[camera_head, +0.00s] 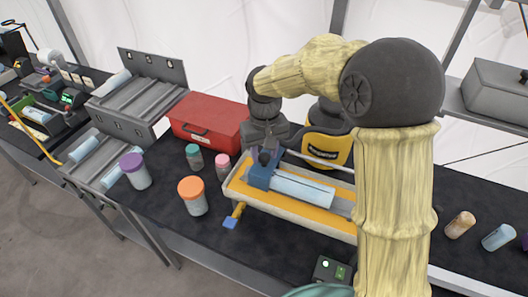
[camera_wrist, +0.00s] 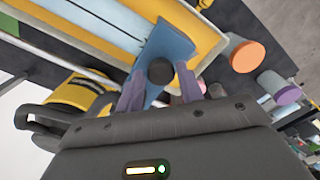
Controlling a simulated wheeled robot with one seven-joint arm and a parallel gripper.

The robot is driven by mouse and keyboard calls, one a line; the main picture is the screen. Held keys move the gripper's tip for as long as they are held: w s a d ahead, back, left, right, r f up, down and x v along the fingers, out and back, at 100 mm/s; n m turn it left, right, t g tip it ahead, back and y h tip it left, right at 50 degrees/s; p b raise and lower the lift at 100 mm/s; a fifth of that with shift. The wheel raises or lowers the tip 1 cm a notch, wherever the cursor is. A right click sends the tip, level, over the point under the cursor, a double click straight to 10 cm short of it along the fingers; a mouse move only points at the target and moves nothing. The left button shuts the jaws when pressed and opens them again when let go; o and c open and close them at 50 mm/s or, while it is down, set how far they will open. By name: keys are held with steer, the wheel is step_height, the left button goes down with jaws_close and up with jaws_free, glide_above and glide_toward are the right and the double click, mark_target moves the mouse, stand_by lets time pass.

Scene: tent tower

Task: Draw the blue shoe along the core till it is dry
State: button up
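The blue shoe (camera_head: 262,172) sits at the left end of the pale blue core (camera_head: 305,190), which lies in a long orange-lined tray (camera_head: 240,190). My gripper (camera_head: 267,152) is down at the top of the shoe. In the wrist view the shoe (camera_wrist: 172,46) has a round black knob (camera_wrist: 160,71). My gripper's two purple fingers (camera_wrist: 160,88) stand on either side of the knob, close to the blue body. Whether they press on it is unclear. The core (camera_wrist: 105,18) runs up and left from the shoe. I cannot tell whether its surface is wet.
A red toolbox (camera_head: 207,122) stands behind left. An orange-lidded jar (camera_head: 192,196), a purple-lidded jar (camera_head: 135,171) and two small jars stand left of the tray. A yellow-black machine (camera_head: 326,148) is just behind it. A small box with a green light (camera_head: 330,270) lies in front.

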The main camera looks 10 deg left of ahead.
steer(key=shift+o, duration=1.1)
steer(key=shift+r, duration=0.1)
step_height(320, 180, up, 17)
steer(key=b, duration=0.1)
steer(key=shift+s+b, duration=0.15)
steer(key=shift+b, duration=0.2)
steer(key=shift+w, duration=0.25)
steer(key=shift+d, duration=0.1)
